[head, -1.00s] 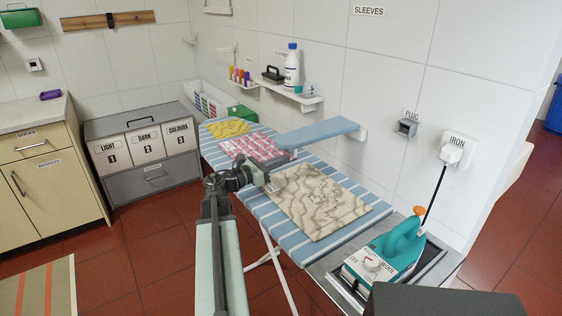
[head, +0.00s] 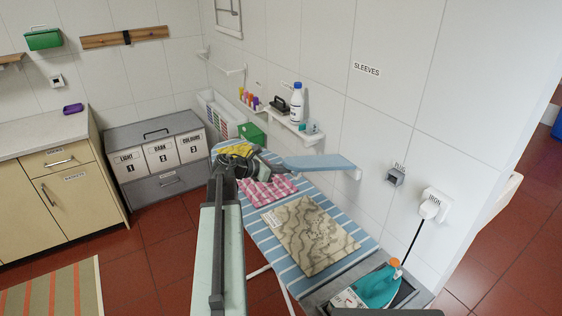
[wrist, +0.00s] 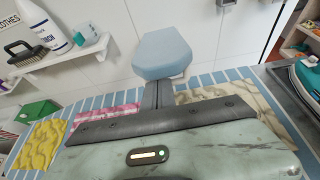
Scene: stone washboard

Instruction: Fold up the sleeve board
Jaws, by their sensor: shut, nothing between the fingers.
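The sleeve board (head: 322,162) is a light blue padded board. It stands out level from the wall on a small white bracket, below the SLEEVES label (head: 367,69) and above the ironing board (head: 268,236). In the wrist view the sleeve board's (wrist: 165,52) rounded free end faces me. My gripper (head: 276,166) is close to that free end in the head view. Its shut, empty fingers also show in the wrist view (wrist: 157,92), pointing at the underside of the free end. I cannot tell whether they touch it.
The striped ironing board carries a yellow cloth (head: 236,150), a pink checked cloth (head: 270,190) and a beige patterned cloth (head: 310,236). A teal iron (head: 378,287) stands at its near end. A wall shelf (head: 295,128) with a white bottle (head: 297,103) is behind, left of the sleeve board.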

